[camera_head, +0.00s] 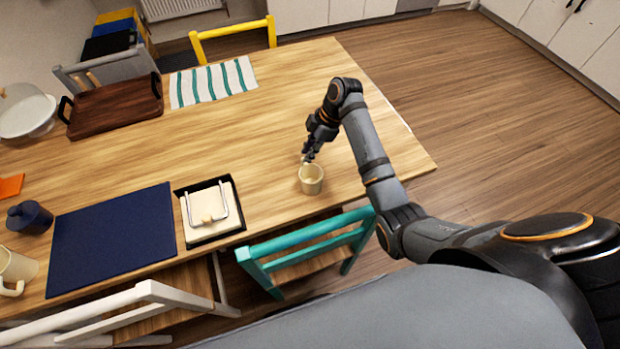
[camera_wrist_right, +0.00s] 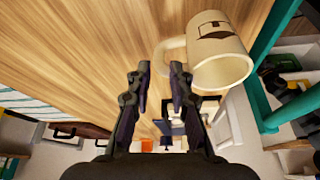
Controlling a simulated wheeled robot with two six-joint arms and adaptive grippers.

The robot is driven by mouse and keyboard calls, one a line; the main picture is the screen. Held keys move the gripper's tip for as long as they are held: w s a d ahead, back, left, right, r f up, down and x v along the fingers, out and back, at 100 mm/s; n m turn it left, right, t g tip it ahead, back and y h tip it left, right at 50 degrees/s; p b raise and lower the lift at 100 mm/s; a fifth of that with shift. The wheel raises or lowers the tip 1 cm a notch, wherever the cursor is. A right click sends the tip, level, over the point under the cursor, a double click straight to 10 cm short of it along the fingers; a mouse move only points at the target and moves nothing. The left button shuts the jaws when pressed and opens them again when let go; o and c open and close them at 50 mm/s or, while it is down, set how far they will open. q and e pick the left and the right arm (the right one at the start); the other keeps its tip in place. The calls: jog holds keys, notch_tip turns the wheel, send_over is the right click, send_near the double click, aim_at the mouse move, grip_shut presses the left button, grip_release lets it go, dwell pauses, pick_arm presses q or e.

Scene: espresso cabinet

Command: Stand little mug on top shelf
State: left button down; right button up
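A small cream mug (camera_head: 312,181) stands upright on the wooden table near its front edge, close to the teal chair. In the right wrist view the mug (camera_wrist_right: 219,50) shows a dark printed mark, and its handle (camera_wrist_right: 169,54) points toward my fingers. My right gripper (camera_head: 308,154) is just behind the mug in the head view. In the wrist view the right gripper (camera_wrist_right: 160,72) has its two fingers apart, with nothing between them and the handle just beyond the tips. My left gripper is not in view. I cannot make out the top shelf.
A teal chair (camera_head: 305,248) stands at the table's front edge beside the mug. A napkin holder (camera_head: 209,212), navy mat (camera_head: 112,238) and larger cream mug (camera_head: 14,272) are to the left. A brown tray (camera_head: 115,106) and striped cloth (camera_head: 213,82) lie farther back. The table's middle is clear.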

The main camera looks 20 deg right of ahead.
aim_at(308, 174)
jog(key=x, duration=0.5)
jog(key=shift+w+f+p, duration=0.1)
jog(key=shift+p, duration=0.25)
grip_shut()
